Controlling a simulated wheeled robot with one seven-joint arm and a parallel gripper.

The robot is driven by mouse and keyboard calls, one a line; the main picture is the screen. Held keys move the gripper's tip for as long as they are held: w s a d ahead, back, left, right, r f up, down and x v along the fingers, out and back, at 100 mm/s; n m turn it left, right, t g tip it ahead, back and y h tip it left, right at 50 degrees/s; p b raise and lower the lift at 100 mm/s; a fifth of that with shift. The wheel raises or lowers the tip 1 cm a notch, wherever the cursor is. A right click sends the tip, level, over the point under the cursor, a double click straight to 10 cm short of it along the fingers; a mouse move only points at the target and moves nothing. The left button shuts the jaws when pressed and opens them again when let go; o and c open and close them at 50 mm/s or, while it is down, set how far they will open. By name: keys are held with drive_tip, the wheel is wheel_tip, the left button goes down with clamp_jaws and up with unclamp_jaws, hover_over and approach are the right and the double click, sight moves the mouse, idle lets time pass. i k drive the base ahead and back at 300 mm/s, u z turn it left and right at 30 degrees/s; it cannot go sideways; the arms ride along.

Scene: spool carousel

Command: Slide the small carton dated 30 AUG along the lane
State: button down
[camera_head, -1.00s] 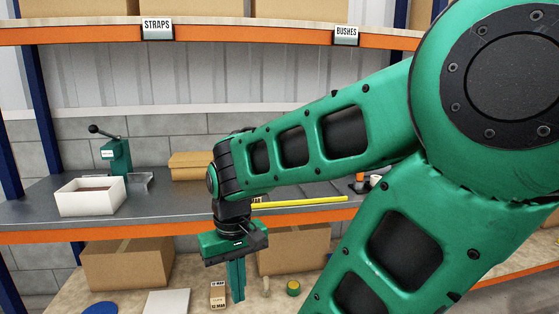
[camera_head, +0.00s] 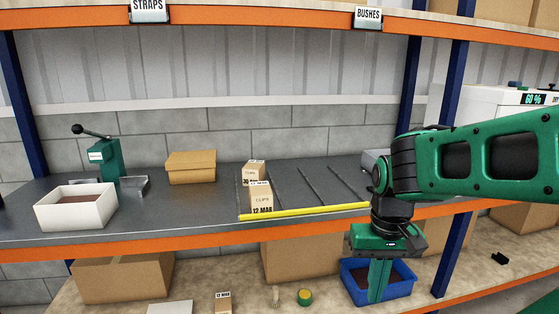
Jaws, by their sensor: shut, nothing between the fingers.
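Two small cartons stand one behind the other in the left lane (camera_head: 272,190) on the grey shelf. The front carton (camera_head: 260,199) reads CLIPS and 12 MAR. The rear carton (camera_head: 254,169) is partly hidden by it; its date seems to start with 30, and I cannot read the month surely. Another small carton (camera_head: 223,304) on the lower shelf has a label that looks like 12 MAR. My gripper (camera_head: 377,298) points down, shut and empty, in front of the blue bin, to the right of and lower than the lane cartons.
A yellow strip (camera_head: 305,211) runs along the lanes' front edge. Thin dividers mark empty lanes to the right. A white box (camera_head: 76,212), green lever press (camera_head: 106,162) and brown box (camera_head: 191,167) stand left. The blue bin (camera_head: 396,289), a peg and a yellow-green roll are below.

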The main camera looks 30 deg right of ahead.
sight(254, 171)
drive_tip(key=z, duration=0.15)
drive_tip(key=i, duration=1)
drive_tip(key=u, duration=0.05)
